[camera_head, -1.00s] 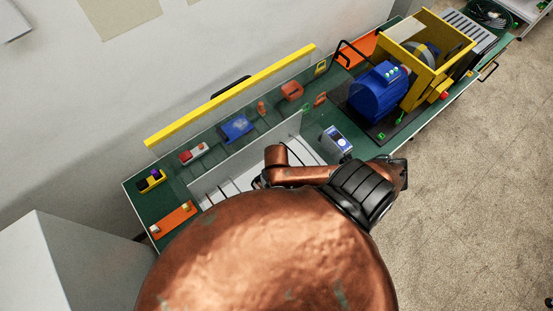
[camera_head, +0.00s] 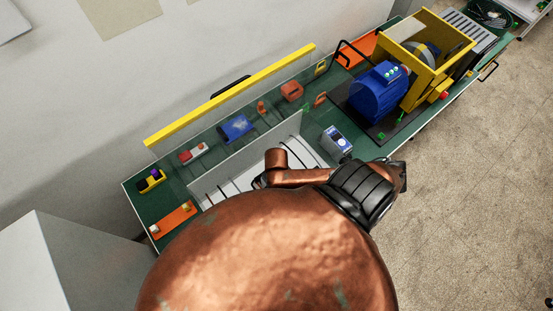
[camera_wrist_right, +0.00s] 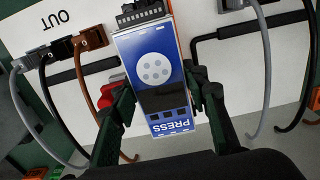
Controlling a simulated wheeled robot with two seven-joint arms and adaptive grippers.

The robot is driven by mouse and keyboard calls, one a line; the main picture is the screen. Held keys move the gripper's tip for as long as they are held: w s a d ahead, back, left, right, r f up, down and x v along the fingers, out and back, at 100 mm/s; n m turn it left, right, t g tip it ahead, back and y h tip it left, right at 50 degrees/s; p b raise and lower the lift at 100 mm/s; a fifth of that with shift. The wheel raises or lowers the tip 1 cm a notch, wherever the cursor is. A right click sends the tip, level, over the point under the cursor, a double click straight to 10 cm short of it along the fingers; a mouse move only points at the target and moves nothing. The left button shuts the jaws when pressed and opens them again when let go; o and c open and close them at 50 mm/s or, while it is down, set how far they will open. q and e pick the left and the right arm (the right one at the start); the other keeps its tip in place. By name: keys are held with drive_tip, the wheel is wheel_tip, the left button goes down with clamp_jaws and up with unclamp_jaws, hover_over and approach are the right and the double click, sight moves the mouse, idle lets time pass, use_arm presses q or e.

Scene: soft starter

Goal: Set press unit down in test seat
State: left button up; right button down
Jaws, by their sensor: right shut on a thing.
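The press unit (camera_wrist_right: 152,82) is a blue and white box marked PRESS, with a round dotted disc, a dark window and a black terminal block at its far end. In the right wrist view my right gripper (camera_wrist_right: 162,103) is shut on it, one dark finger on each side. The unit lies over a white panel (camera_wrist_right: 222,55) marked OUT; whether it touches the panel cannot be told. The test seat cannot be clearly made out. In the head view my copper right arm hides the gripper and the unit. My left gripper is not in view.
Grey, black and brown plugs with cables (camera_wrist_right: 88,42) sit left of the unit, more cables (camera_wrist_right: 266,75) right. A black bar (camera_wrist_right: 245,30) and a red part (camera_wrist_right: 116,88) are close. The green bench carries a blue-faced device (camera_head: 336,141) and a blue motor (camera_head: 377,96).

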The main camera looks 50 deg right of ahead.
drive_tip(key=c, duration=1)
unclamp_jaws()
drive_tip(key=shift+c, duration=0.2)
wheel_tip(320, 180, up, 12)
